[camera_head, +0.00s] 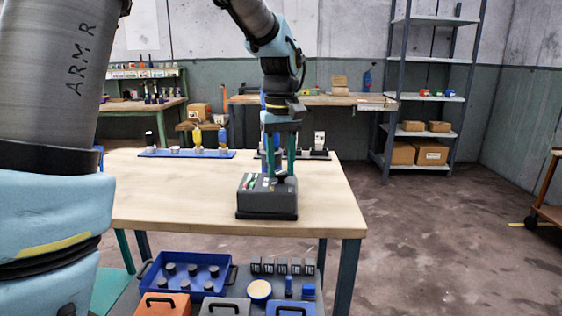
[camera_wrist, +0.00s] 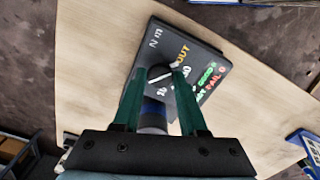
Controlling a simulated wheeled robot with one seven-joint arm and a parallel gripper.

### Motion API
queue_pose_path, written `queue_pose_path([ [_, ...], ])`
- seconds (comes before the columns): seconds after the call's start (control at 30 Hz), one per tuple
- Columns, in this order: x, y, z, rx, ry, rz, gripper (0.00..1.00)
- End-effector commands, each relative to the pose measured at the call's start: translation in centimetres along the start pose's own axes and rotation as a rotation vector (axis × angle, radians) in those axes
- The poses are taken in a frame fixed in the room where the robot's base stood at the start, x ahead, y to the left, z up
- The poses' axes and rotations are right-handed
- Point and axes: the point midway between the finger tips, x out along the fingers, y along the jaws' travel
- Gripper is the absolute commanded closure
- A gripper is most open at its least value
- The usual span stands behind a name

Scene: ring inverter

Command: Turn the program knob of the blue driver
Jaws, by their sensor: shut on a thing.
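My gripper (camera_head: 280,178) points down over the box's right part. Its green fingers (camera_wrist: 162,80) are shut on a dark knob (camera_wrist: 160,74) with a white pointer line on the box top; the fingers hide its sides. Behind the knob, between the fingers, a grey cylinder with a blue band (camera_wrist: 153,112) shows. I cannot tell whether this is the blue driver or what it stands on.
A blue strip with several upright items (camera_head: 187,154) lies at the table's back left, and a dark rack (camera_head: 319,154) is behind my gripper. The wooden table (camera_head: 170,205) is clear left of the box. A blue tray (camera_head: 160,259) with dark round pieces is below.

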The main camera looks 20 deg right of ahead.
Motion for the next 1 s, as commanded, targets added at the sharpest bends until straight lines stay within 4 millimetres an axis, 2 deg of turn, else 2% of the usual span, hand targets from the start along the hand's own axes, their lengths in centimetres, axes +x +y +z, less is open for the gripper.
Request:
queue_pose_path([
  [0.5,-0.17,-0.04,-0.02,0.382,-0.001,0.0,1.0],
  [1.0,-0.04,-0.01,-0.05,0.515,0.001,0.0,1.0],
])
